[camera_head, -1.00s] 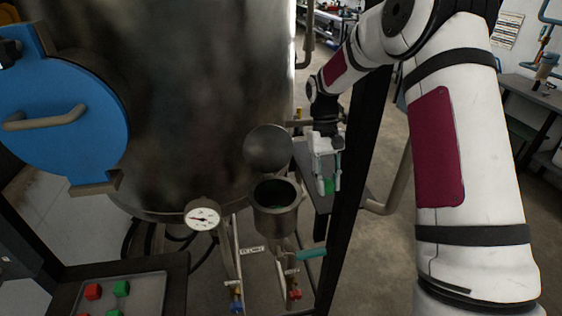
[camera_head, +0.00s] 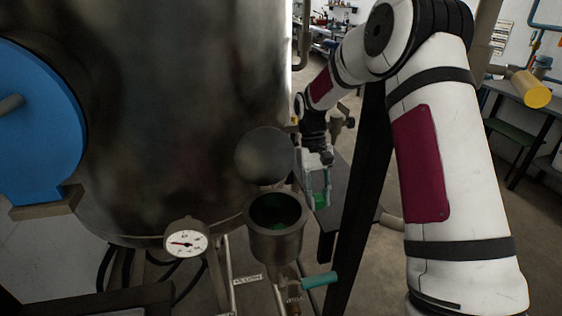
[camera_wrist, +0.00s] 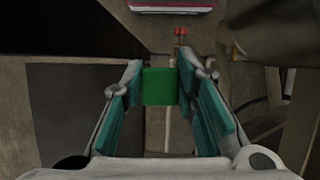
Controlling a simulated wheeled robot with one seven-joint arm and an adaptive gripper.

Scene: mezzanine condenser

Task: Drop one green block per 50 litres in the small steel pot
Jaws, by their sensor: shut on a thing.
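My gripper (camera_head: 318,190) is shut on a green block (camera_wrist: 159,86), seen between the teal finger pads in the wrist view. In the head view this block (camera_head: 320,201) shows at the fingertips. The gripper is just right of and behind the small steel pot (camera_head: 275,243), apart from it. The pot is open at the top, its round lid (camera_head: 265,156) raised behind it. Something green (camera_head: 279,225) lies inside the pot; I cannot tell how many blocks. A white dial gauge (camera_head: 186,243) is left of the pot; its fine markings are too small to read.
The large steel tank (camera_head: 170,110) with a blue hatch (camera_head: 35,125) fills the left. A black upright post (camera_head: 362,180) stands right of my gripper. A teal-handled valve (camera_head: 320,280) is below the pot.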

